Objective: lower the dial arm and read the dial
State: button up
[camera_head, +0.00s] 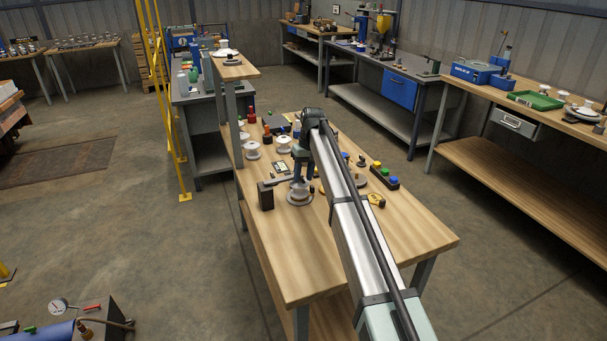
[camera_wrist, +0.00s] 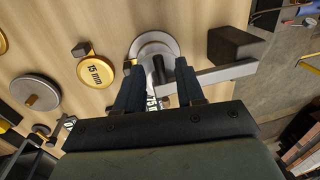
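A black post (camera_head: 265,195) stands on the near bench, and a grey bar reaches right from it towards my gripper (camera_head: 300,178). In the wrist view the post (camera_wrist: 235,46) and grey bar (camera_wrist: 222,76) show at the upper right. The bar runs behind my right finger. A round pale disc piece (camera_wrist: 143,45) lies beyond the fingertips; it shows below my gripper in the head view (camera_head: 299,200). My gripper (camera_wrist: 158,72) has its fingers apart, with a short black rod (camera_wrist: 158,66) between them. A white marked piece (camera_wrist: 152,103) is partly hidden there. I cannot make out a dial reading.
A yellow "15 mm" disc (camera_wrist: 96,71) and a grey disc (camera_wrist: 36,92) lie left in the wrist view. White insulators (camera_head: 252,149) and a black box with coloured buttons (camera_head: 384,175) share the bench. The bench's front (camera_head: 310,265) is clear.

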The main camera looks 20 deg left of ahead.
jog(key=shift+c, duration=0.5)
grip_shut()
